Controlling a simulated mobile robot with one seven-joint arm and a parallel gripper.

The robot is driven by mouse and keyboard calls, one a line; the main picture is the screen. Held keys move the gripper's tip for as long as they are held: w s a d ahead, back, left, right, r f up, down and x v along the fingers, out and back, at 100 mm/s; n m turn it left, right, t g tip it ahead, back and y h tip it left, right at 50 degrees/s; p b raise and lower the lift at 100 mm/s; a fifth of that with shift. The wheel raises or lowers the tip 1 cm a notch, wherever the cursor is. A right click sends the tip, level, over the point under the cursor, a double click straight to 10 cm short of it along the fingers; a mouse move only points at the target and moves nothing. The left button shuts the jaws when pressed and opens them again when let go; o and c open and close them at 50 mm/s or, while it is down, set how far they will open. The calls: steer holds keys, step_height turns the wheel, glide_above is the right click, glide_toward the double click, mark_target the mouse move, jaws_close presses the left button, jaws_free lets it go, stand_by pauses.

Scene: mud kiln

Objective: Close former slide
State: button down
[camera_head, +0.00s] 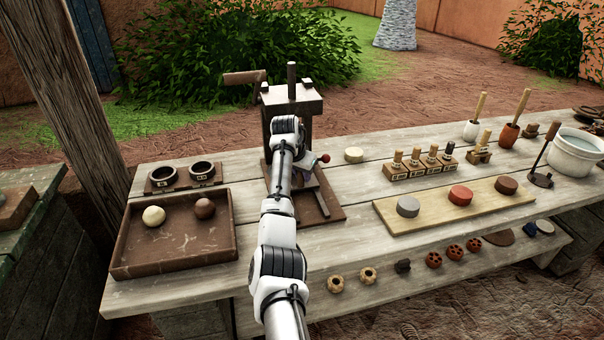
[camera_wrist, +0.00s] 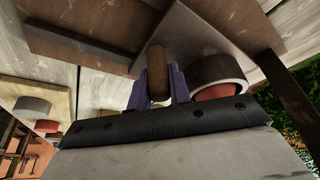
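The former (camera_head: 292,104) is a dark press-like stand on the table, with an upright post and a wooden side handle at the upper left. My arm hides much of its front. In the wrist view, a rounded brown wooden handle (camera_wrist: 157,72), apparently the slide's, sits between the purple fingers of my gripper (camera_wrist: 159,88). The fingers flank it closely and appear shut on it. A round collar with a red inside (camera_wrist: 220,80) lies just right of the fingers. In the head view my gripper is mostly hidden by my own arm. The slide's exact position is unclear.
A brown tray (camera_head: 180,265) with two balls lies left of the former. Two dark rings (camera_head: 187,172) stand behind it. A pale board (camera_head: 440,219) with three discs and several stamps (camera_head: 420,163) are to the right. A pale disc (camera_head: 354,155) stands nearby.

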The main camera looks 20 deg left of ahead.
steer(key=c, duration=1.3)
jaws_free()
steer(key=shift+w+a+r, duration=0.1)
steer(key=shift+w+a, duration=0.1)
steer(key=shift+s+r, duration=0.1)
steer(key=b+v, duration=0.2)
steer(key=v, duration=0.5)
steer(key=shift+r, duration=0.15)
steer(key=shift+d, duration=0.1)
